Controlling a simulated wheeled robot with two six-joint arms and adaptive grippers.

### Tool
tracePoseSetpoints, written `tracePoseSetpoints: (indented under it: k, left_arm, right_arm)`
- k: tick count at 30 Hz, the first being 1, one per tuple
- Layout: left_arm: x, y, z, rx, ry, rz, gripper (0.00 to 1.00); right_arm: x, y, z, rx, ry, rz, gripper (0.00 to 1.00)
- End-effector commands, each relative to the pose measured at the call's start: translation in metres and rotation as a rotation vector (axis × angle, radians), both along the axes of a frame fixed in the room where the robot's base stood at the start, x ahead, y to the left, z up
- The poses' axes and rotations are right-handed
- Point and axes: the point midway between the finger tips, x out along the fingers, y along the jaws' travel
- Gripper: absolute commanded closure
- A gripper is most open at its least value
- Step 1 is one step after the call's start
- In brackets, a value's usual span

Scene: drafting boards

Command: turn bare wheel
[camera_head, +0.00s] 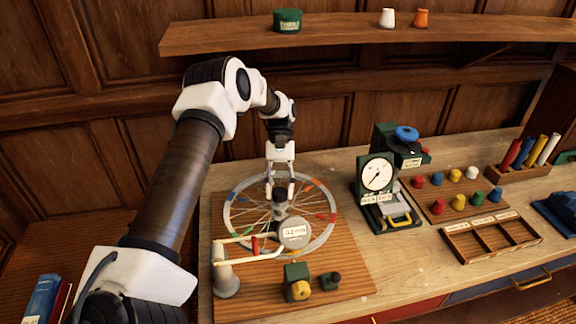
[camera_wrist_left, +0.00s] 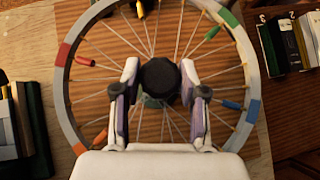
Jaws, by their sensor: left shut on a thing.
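A bare spoked wheel (camera_head: 329,237) lies flat on a wooden board (camera_head: 350,275), with red, blue, green and orange marks on its pale rim. It also fills much of the left wrist view (camera_wrist_left: 62,90). My left gripper (camera_head: 281,190) reaches down from above at the wheel's centre. In the left wrist view its two fingers stand either side of a black hub knob (camera_wrist_left: 160,76) and are shut on it. The finger contact is partly hidden in the head view. My right gripper is not in view.
A pale bar frame on a grey post (camera_head: 226,280) and a round labelled disc (camera_head: 295,234) overlap the wheel's front. A green block with a yellow knob (camera_head: 299,290) stands in front. A dial gauge (camera_head: 377,176) and a peg board (camera_head: 440,207) are to the right.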

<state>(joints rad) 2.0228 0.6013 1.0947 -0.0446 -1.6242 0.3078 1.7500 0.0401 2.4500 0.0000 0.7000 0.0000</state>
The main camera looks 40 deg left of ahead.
Motion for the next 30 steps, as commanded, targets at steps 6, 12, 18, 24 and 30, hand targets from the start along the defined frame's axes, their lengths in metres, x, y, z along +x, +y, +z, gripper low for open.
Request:
tracePoseSetpoints:
  k: [6,12,18,24,30]
  left_arm:
    - [-0.0064,0.0037,-0.0028,-0.002,0.008,-0.026,1.0]
    - [-0.0069,0.0041,-0.0033,-0.003,0.007,-0.029,1.0]
    - [-0.0069,0.0041,-0.0035,-0.003,0.008,-0.028,0.47]
    - [-0.0059,0.0045,-0.0021,-0.002,0.004,-0.028,0.33]
    - [-0.0035,0.0063,0.0009,-0.001,0.002,-0.028,0.33]
  right_arm:
    - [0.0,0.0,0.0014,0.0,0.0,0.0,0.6]
    - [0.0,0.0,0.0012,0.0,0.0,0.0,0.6]
    - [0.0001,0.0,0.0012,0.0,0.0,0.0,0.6]
    - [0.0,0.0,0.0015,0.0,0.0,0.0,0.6]
    - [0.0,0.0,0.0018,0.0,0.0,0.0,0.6]
